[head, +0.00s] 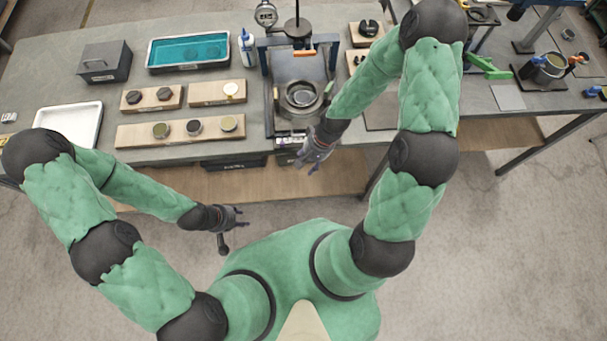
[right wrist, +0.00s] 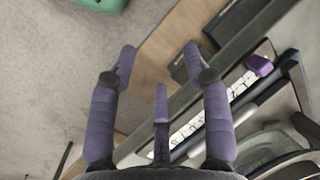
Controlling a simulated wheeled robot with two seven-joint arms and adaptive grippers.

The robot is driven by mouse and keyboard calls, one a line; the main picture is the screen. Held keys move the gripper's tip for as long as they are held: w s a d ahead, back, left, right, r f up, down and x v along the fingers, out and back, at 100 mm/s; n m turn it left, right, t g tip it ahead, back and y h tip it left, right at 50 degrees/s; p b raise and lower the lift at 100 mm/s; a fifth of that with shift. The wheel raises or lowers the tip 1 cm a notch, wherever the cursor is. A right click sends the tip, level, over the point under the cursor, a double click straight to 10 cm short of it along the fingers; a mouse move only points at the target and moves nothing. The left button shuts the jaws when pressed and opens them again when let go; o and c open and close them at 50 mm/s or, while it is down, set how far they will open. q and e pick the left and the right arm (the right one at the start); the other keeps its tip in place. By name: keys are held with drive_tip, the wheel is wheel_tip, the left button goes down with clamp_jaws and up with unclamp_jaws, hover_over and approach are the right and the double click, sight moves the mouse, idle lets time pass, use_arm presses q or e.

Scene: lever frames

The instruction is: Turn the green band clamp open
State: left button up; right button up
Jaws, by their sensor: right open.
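A green clamp lever (head: 488,68) shows in the head view at the upper right of the bench, just right of my right arm. My arm hides what lies at its left end, so how the band sits cannot be told. My right gripper (head: 313,153) is well to the left of it, at the bench's front edge below the round press fixture. In the right wrist view its purple fingers (right wrist: 160,62) are spread and empty. My left gripper (head: 233,218) hangs over the floor in front of the bench, far from the lever; its fingers are too small to judge.
The press fixture (head: 300,98) stands near the bench's middle. Wooden blocks (head: 180,133) with round parts, a teal tray (head: 188,66), a white tray (head: 68,143) and a grey box (head: 105,75) are left. A metal pot (head: 550,65) stands right of the lever.

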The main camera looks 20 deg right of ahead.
use_arm(q)
drive_tip(key=shift+f+b, duration=0.3)
drive_tip(key=shift+f, duration=0.05)
use_arm(e)
drive_tip(key=shift+n, duration=0.4)
drive_tip(key=shift+s+a+f, duration=0.6)
drive_tip(key=shift+a+f, duration=0.1)
drive_tip(key=shift+f, duration=0.2)
drive_tip(key=shift+s+a+f, duration=0.6)
drive_tip(key=shift+a+f, duration=0.05)
drive_tip(key=shift+f, duration=0.2)
